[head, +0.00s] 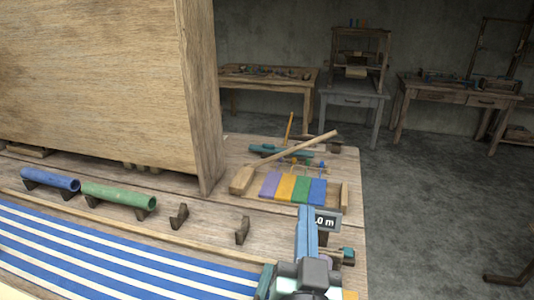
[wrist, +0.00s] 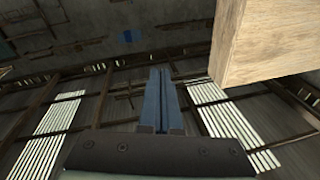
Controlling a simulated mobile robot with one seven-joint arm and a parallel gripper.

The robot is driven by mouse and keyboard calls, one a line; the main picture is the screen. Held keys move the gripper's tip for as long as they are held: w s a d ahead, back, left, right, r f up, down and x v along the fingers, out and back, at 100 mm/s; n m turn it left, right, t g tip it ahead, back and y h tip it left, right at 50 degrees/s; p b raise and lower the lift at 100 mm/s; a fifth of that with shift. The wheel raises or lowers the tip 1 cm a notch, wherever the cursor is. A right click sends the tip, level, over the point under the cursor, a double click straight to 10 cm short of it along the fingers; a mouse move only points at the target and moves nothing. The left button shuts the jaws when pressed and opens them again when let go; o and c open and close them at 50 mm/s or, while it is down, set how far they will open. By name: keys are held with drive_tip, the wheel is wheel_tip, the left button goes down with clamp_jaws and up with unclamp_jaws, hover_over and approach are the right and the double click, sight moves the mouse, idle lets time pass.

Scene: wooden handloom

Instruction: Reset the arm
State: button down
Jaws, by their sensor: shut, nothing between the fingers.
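My gripper (head: 308,212) stands over the right end of the loom bench in the head view, its blue fingers pointing up and together. In the wrist view my gripper (wrist: 160,75) has its two blue fingers side by side, with nothing held between them. The wrist camera faces the dark roof, with beams and slatted light openings. My gripper appears in front of a small black sign (head: 327,221) reading "0 m", partly hidden behind the fingers.
A tall wooden panel (head: 100,80) rises at left; a wooden corner (wrist: 270,40) shows in the wrist view. Blue (head: 50,179) and green (head: 118,195) tubes rest on holders. Striped cloth (head: 100,255) lies in front. Coloured blocks (head: 293,188) sit behind my gripper. Floor (head: 430,200) at right is open.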

drive_tip(key=s+a+r+n+t, duration=0.1)
drive_tip(key=s+a+r+t, duration=0.1)
drive_tip(key=r, duration=0.9)
drive_tip(key=s+a+r+n+t+y, duration=0.1)
drive_tip(key=s+r, duration=0.4)
drive_tip(key=r, duration=0.6)
drive_tip(key=s+a+r+n+t+y, duration=0.1)
drive_tip(key=s+a+r+t, duration=0.2)
drive_tip(key=r, duration=0.8)
drive_tip(key=shift+s+n+t, duration=0.25)
drive_tip(key=shift+n+t, duration=0.05)
drive_tip(key=shift+t, duration=0.7)
drive_tip(key=shift+a, duration=0.1)
